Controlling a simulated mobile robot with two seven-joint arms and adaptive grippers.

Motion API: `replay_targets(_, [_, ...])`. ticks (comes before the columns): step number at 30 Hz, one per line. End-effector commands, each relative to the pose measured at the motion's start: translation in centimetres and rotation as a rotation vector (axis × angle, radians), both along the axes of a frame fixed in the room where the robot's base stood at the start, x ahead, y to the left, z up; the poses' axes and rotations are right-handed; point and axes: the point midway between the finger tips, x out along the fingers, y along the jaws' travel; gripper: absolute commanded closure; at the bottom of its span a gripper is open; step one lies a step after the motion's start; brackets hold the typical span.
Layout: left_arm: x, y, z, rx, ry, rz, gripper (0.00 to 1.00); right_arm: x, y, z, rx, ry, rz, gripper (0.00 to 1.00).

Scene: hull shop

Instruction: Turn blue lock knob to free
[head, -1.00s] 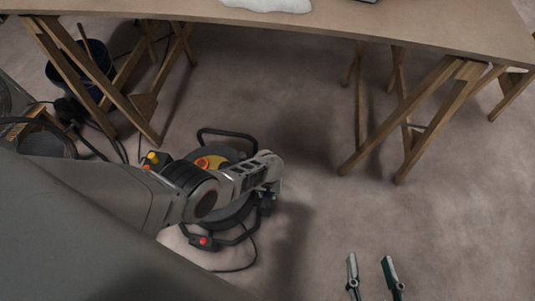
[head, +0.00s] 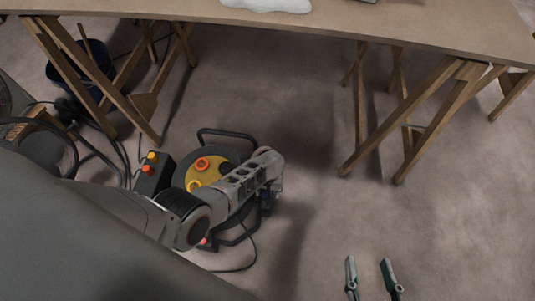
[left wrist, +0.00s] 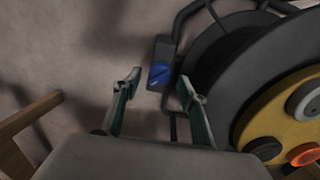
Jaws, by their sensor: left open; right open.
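The blue lock knob (left wrist: 160,73) sits on a dark grey box (left wrist: 163,50) beside a large reel (left wrist: 232,60), in the left wrist view. My left gripper (left wrist: 158,84) is open and empty. The knob appears between its fingertips in the picture; I cannot tell the remaining distance, and no contact shows. In the head view my left arm crosses the reel (head: 205,170) and its hand points down by the reel's right side, where the knob is not clear. My right gripper (head: 372,276) is open and empty over bare floor at the bottom.
A workbench (head: 330,30) on wooden trestles spans the back. A blue bucket (head: 80,65) stands at the back left. Floor right of the reel is clear.

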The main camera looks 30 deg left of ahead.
Motion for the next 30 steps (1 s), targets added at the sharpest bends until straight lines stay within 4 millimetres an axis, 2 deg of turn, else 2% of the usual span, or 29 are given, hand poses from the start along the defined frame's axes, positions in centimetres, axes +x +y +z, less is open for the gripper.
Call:
replay_targets(15, [0.0, -0.1, 4.6, -0.002, -0.001, 0.001, 0.58, 0.0, 0.0, 0.0, 0.0, -0.001, 0.0, 0.58])
replay_targets(30, [-0.1, 0.0, 5.1, 0.0, 0.001, 0.0, 0.58, 0.0, 0.0, 0.0, 0.0, -0.001, 0.0, 0.58])
